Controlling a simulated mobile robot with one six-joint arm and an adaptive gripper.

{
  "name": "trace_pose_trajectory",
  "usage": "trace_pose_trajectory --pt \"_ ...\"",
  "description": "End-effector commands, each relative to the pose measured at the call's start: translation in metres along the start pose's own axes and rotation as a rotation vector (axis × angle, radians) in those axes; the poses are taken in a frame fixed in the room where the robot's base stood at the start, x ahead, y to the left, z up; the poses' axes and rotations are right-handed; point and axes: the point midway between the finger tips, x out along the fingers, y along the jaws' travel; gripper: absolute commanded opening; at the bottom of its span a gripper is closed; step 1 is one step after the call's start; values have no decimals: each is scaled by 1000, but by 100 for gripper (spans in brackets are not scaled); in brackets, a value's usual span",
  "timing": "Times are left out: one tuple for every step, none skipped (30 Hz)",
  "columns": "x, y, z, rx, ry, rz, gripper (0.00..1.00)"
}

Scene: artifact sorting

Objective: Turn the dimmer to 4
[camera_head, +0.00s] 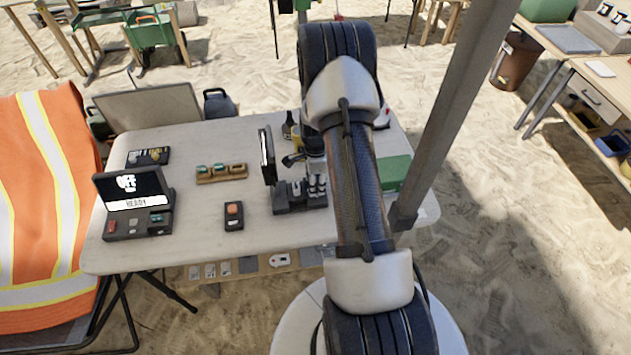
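No dial with numbers can be made out, so I cannot tell for sure which thing is the dimmer. A small dark box with an orange round top (233,211) lies near the front middle of the white table (185,240); it may be a knob or a button. A dark console with a lit screen (137,186) stands at the table's left, with small controls on its base. My arm crosses the right part of the table. Dark parts beside it, above a dark rack (290,203), may be my gripper; its fingers are not clear.
A wooden tray with small items (222,173) and a dark panel (147,156) lie farther back. An upright dark tablet-like panel (267,155) stands left of my arm. A green box (393,173) and a grey post (452,110) are at right. An orange vest (45,200) hangs at left.

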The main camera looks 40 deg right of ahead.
Motion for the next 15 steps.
trace_pose_trajectory --pt "0 0 0 0 0 0 43" --pt "0 0 0 0 0 0 43" --pt "0 0 0 -1 0 0 43" --pt "0 0 0 -1 0 0 43" --pt "0 0 0 -1 0 0 43" --pt "0 0 0 -1 0 0 43" --pt "0 0 0 -1 0 1 43" --pt "0 0 0 -1 0 0 43" --pt "-1 0 0 -1 0 0 43" --pt "-2 0 0 -1 0 0 43" --pt "-4 0 0 -1 0 -1 43" --pt "-8 -1 0 -1 0 -2 43" --pt "-11 -1 0 -1 0 -2 43" --pt "-15 -1 0 -1 0 -2 43" --pt "-22 -1 0 -1 0 -3 43"
